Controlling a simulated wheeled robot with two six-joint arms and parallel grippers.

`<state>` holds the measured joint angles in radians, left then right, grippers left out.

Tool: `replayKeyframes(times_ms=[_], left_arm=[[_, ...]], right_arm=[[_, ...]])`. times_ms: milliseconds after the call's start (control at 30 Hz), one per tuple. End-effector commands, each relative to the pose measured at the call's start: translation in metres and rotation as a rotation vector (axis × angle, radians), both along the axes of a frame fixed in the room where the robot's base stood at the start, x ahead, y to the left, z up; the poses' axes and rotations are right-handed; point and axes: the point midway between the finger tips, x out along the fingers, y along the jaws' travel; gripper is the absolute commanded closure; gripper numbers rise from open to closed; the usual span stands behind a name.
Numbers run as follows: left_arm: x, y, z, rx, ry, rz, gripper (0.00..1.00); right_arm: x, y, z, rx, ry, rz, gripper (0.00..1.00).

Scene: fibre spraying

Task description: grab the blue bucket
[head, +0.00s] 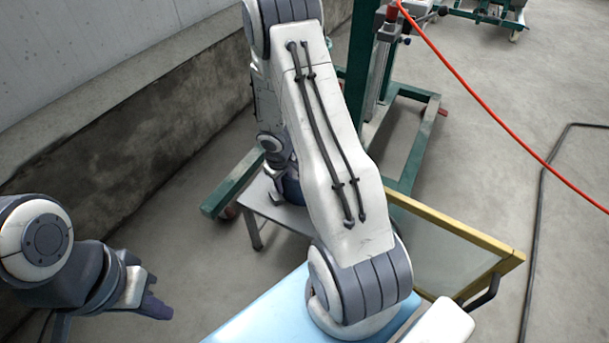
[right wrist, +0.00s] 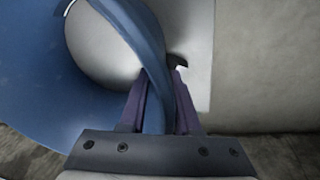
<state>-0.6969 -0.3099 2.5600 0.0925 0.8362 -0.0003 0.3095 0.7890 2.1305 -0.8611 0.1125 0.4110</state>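The blue bucket (head: 293,188) is on a small grey table in the head view, mostly hidden behind my right arm. In the right wrist view the bucket (right wrist: 35,95) fills the left side, with a round pale area inside its rim. Its blue handle (right wrist: 152,75) runs between the two purple fingers of my right gripper (right wrist: 160,85). The fingers sit close against both sides of the handle, shut on it. My left gripper (head: 152,307) is at the lower left of the head view, away from the bucket; its finger gap is not clear.
The grey table (head: 258,207) stands by a concrete wall (head: 120,130). A green wheeled frame (head: 232,182) stands around and behind it. A yellow-edged panel (head: 455,228) is at the right. A red hose (head: 480,95) and a dark cable (head: 537,220) cross the right side.

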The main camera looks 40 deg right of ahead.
Motion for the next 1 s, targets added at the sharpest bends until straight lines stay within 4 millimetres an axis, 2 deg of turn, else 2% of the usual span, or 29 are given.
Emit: replayKeyframes(times_ms=[33,67,1000], left_arm=[[0.0,0.0,0.0001,0.0,0.0,0.0,1.0],[0.0,0.0,0.0001,0.0,0.0,0.0,1.0],[0.0,0.0,0.0001,0.0,0.0,0.0,1.0]], right_arm=[[-0.0001,-0.0001,0.0002,0.0,0.0,0.0,0.93],[-0.0001,-0.0001,0.0002,0.0,0.0,0.0,1.0],[-0.0001,-0.0004,0.0006,-0.002,0.001,0.001,1.0]])
